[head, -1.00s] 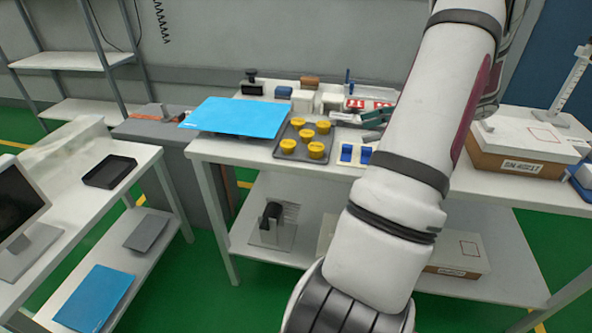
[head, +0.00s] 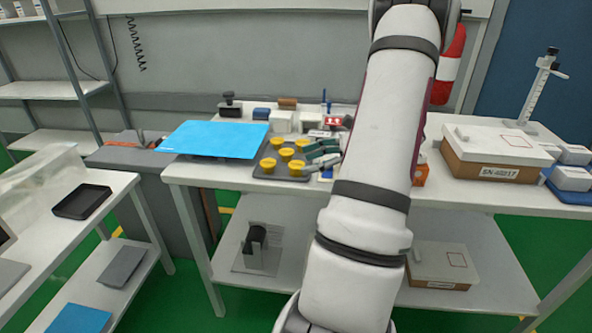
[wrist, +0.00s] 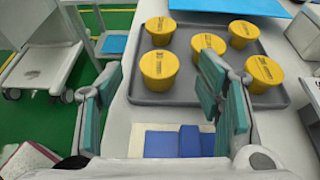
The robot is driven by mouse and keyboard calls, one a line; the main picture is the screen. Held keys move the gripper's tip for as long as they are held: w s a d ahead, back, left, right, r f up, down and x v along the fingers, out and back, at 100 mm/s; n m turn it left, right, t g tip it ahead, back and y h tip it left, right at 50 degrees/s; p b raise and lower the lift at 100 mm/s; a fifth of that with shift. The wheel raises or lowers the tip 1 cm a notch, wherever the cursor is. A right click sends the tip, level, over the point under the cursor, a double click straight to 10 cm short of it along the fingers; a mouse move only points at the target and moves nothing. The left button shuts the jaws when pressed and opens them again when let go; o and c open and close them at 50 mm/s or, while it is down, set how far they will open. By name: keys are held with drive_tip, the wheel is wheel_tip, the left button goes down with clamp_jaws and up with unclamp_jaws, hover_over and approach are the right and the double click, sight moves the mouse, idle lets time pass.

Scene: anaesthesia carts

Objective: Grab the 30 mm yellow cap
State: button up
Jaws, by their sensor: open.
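Several yellow caps stand on a dark grey tray (wrist: 183,98). In the wrist view they are a back left cap (wrist: 158,27), a front left cap (wrist: 159,69), a middle cap (wrist: 208,47), a back right cap (wrist: 243,33) and a front right cap (wrist: 265,74). They look alike; their labels are too small to read, so I cannot tell which is 30 mm. My gripper (wrist: 160,82) is open and empty, its teal fingers pointing at the tray's near edge. In the head view it (head: 318,156) is just right of the caps, partly hidden by my arm.
A blue sheet (head: 215,139) lies left of the tray. A white holder with blue blocks (wrist: 165,144) lies below my fingers. White boxes (head: 282,121) stand behind the tray. A large carton (head: 492,163) sits at the right of the table.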

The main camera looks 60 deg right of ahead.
sight(299, 164)
drive_tip(key=x, duration=0.3)
drive_tip(key=shift+f, duration=0.15)
drive_tip(key=c, duration=0.9)
